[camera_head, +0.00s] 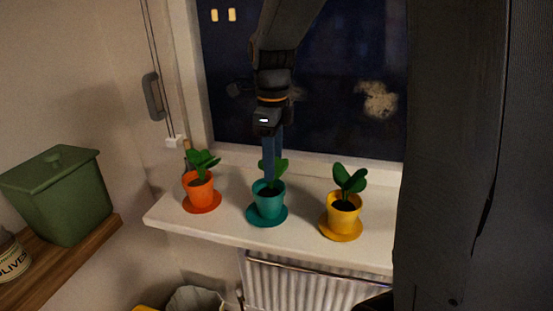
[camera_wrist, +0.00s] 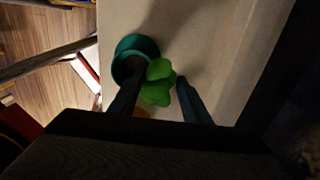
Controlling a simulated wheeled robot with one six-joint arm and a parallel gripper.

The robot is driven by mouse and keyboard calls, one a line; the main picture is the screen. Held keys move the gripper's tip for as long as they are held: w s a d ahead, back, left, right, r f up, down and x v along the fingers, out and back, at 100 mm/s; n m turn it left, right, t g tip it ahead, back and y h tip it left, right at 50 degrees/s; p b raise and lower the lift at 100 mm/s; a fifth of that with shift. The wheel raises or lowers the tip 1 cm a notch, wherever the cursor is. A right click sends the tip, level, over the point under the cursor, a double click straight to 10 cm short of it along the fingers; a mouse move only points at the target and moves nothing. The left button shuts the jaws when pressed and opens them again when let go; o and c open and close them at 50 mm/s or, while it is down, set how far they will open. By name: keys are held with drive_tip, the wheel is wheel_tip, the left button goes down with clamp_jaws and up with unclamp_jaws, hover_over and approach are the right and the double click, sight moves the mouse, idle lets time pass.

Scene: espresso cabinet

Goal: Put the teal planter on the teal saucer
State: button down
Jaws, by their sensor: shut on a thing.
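The teal planter (camera_head: 268,201) with dark soil and green leaves is upright over the teal saucer (camera_head: 254,217) on the windowsill. It looks to be on the saucer or just above it; I cannot tell if they touch. My gripper (camera_head: 271,182) points down at the planter's rim, its fingers partly among the leaves, and is shut on the planter. In the wrist view the planter (camera_wrist: 122,68) and saucer (camera_wrist: 138,42) show beyond the left finger, and the leaves (camera_wrist: 157,84) lie between the fingertips (camera_wrist: 158,80), hiding the exact contact.
An orange planter (camera_head: 200,191) stands left on its own saucer, and a yellow planter (camera_head: 343,213) stands right on its saucer. The white sill (camera_head: 300,230) ends above a radiator (camera_head: 310,285). A window is behind. A green lidded bin (camera_head: 60,195) sits on a wooden shelf at left.

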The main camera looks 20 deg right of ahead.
drive_tip(key=shift+s+a+r, duration=0.1)
drive_tip(key=shift+s+a, duration=0.15)
drive_tip(key=shift+a, duration=0.15)
drive_tip(key=c, duration=1)
unclamp_jaws()
drive_tip(key=shift+a, duration=0.1)
drive_tip(key=r+b, duration=0.1)
drive_tip(key=r, duration=1.1)
drive_tip(key=shift+w+d+b, duration=0.1)
drive_tip(key=shift+d+b, duration=0.1)
drive_tip(key=shift+b, duration=0.15)
